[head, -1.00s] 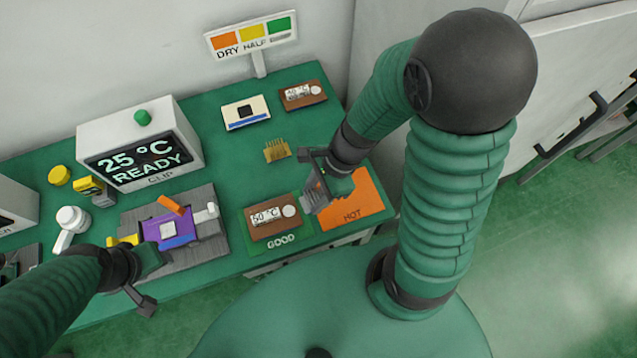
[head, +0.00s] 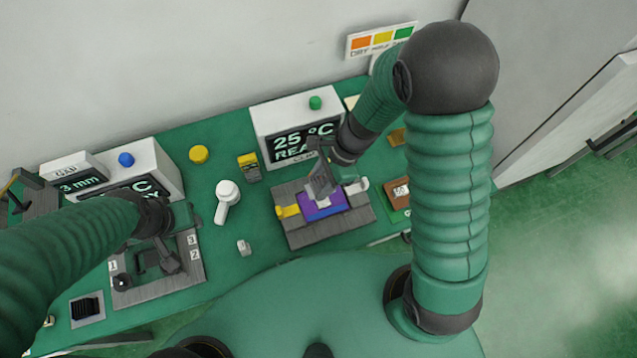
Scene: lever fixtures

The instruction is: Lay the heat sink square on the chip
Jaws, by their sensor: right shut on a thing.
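My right gripper (head: 327,179) is shut on the grey heat sink (head: 320,187), which hangs tilted just over the purple board (head: 310,211). The chip (head: 323,202) is a pale square on that board, partly covered by the heat sink and fingers. I cannot tell whether heat sink and chip touch. The board lies in a grey fixture (head: 299,238) with a yellow piece (head: 288,211) at its left and a white lever (head: 357,185) at its right. My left gripper (head: 176,240) looks open and empty over another fixture at the left.
The display box (head: 297,133) reading 25 °C stands right behind the board. The numbered fixture (head: 160,290) lies beneath my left gripper.

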